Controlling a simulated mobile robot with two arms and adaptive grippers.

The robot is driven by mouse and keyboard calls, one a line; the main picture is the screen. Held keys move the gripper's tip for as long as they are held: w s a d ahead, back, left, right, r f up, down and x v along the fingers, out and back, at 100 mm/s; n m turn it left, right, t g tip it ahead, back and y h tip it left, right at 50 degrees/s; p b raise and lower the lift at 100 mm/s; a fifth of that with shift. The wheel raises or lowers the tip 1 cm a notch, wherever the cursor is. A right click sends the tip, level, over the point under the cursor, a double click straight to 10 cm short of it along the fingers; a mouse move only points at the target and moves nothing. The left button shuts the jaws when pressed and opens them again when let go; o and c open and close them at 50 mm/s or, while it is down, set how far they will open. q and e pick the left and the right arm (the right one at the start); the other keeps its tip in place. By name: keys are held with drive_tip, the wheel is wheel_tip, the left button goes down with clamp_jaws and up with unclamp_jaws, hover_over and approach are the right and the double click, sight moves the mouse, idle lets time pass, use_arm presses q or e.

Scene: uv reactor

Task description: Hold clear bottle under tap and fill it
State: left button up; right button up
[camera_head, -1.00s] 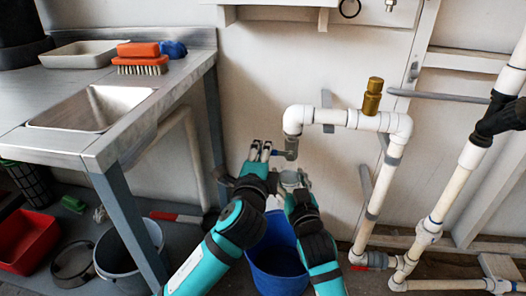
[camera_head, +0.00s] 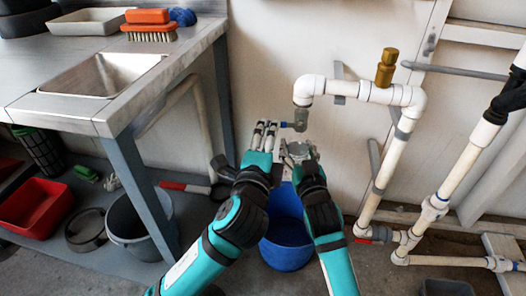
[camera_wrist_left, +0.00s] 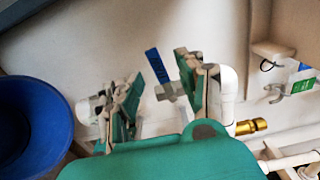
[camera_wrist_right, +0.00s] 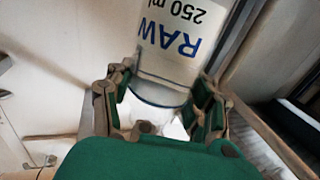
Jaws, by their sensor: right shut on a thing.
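The tap (camera_head: 301,118) hangs from the end of a white pipe, with a small blue lever on its left. The blue lever (camera_wrist_left: 157,65) shows between my left fingers in the left wrist view. My left gripper (camera_head: 265,126) is open, its fingertips just left of the tap. My right gripper (camera_head: 300,155) is shut on the clear bottle (camera_head: 298,148), whose top sits just below the tap. In the right wrist view the bottle (camera_wrist_right: 178,45) carries a white label reading "RAW 250 ml". I cannot tell whether it holds water.
A blue bucket (camera_head: 286,240) stands on the floor below the bottle. White pipework (camera_head: 388,150) with a brass fitting (camera_head: 386,68) rises to the right. A metal sink bench (camera_head: 130,95) stands at the left, with a brush (camera_head: 150,28) on top and tubs beneath.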

use_arm(q)
drive_tip(key=v, duration=0.6)
drive_tip(key=shift+s, duration=0.1)
drive_tip(key=shift+f+m, duration=0.2)
drive_tip(key=shift+m, duration=0.1)
drive_tip(key=c, duration=0.4)
drive_tip(key=f+m, duration=0.1)
drive_tip(key=m, duration=0.1)
drive_tip(key=f+m+t, duration=0.1)
drive_tip(key=m, duration=0.1)
drive_tip(key=w+f+m+y, duration=0.1)
drive_tip(key=m, duration=0.1)
drive_tip(key=shift+w+a+m+t, duration=0.1)
drive_tip(key=shift+a+m+t, duration=0.2)
drive_tip(key=shift+a, duration=0.05)
clamp_jaws()
drive_tip(key=w+d+f+m+t+h, duration=0.1)
drive_tip(key=w+d+m, duration=0.2)
drive_tip(key=w+m, duration=0.5)
drive_tip(key=shift+w+d+m, duration=0.2)
drive_tip(key=shift+w+m, duration=0.2)
drive_tip(key=shift+m, duration=0.2)
